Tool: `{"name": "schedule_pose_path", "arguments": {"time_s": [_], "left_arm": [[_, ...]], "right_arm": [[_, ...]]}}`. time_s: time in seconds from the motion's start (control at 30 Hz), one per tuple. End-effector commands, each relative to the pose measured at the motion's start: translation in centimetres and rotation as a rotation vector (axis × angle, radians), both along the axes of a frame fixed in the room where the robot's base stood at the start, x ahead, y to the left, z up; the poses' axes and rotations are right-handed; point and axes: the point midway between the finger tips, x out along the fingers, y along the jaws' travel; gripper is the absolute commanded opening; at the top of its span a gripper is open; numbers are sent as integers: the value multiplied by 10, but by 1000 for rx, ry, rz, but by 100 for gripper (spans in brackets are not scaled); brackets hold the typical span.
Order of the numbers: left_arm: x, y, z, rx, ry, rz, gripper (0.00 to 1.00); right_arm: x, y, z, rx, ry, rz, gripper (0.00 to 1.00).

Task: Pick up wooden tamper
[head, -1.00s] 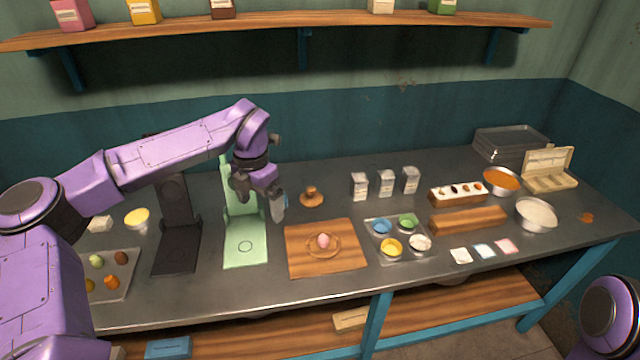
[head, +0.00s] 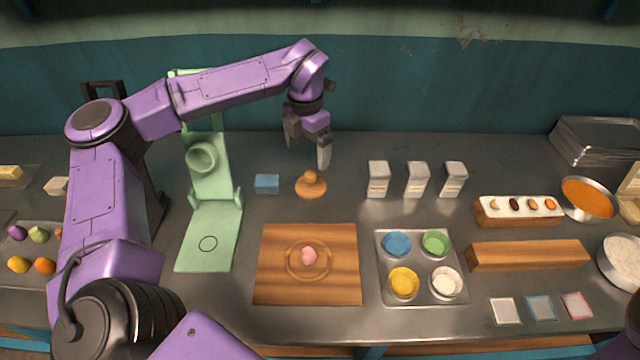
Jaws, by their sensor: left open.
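The wooden tamper (head: 311,185), a round base with a small knob on top, stands upright on the grey metal table behind the cutting board. My left gripper (head: 308,153) is open and empty, fingers pointing down, above and slightly behind the tamper. The fingers look apart from the tamper. A purple part at the lower right edge may be my right arm; its gripper is not in view.
A blue block (head: 267,184) lies just left of the tamper. A green stand (head: 209,230) is further left. A wooden board (head: 340,285) with a pink ball (head: 308,256) is in front. Three grey cartons (head: 378,180) stand to the right. A metal tray (head: 422,297) holds bowls.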

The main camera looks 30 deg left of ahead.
Motion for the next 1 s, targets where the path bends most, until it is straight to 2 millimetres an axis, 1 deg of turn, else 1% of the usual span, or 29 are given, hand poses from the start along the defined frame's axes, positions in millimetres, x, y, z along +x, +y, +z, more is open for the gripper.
{"name": "schedule_pose_path", "arguments": {"time_s": [0.03,0.07,0.17,0.3,0.47,0.6,0.7,0.8,0.97,1.0], "left_arm": [[0,0,-7,0,0,0,100],[0,0,-9,0,1,0,100],[-1,0,-23,-1,5,0,100],[-1,0,-48,-1,5,0,100],[0,-1,-65,0,3,0,100],[1,-4,-88,-1,6,-1,100],[2,-3,-104,0,3,1,100],[2,-3,-110,-1,-1,1,100],[2,-3,-111,0,-1,1,100],[2,-3,-111,0,-1,1,90]], "right_arm": [[0,0,-7,1,1,0,43],[0,0,-6,1,1,0,43],[0,0,-2,1,1,0,43],[0,0,2,0,0,0,43],[0,0,8,0,0,0,43],[0,0,20,0,0,0,43],[0,0,21,0,0,0,43],[0,0,21,0,0,0,43],[0,0,20,0,0,0,43],[0,0,20,0,0,0,43]]}}
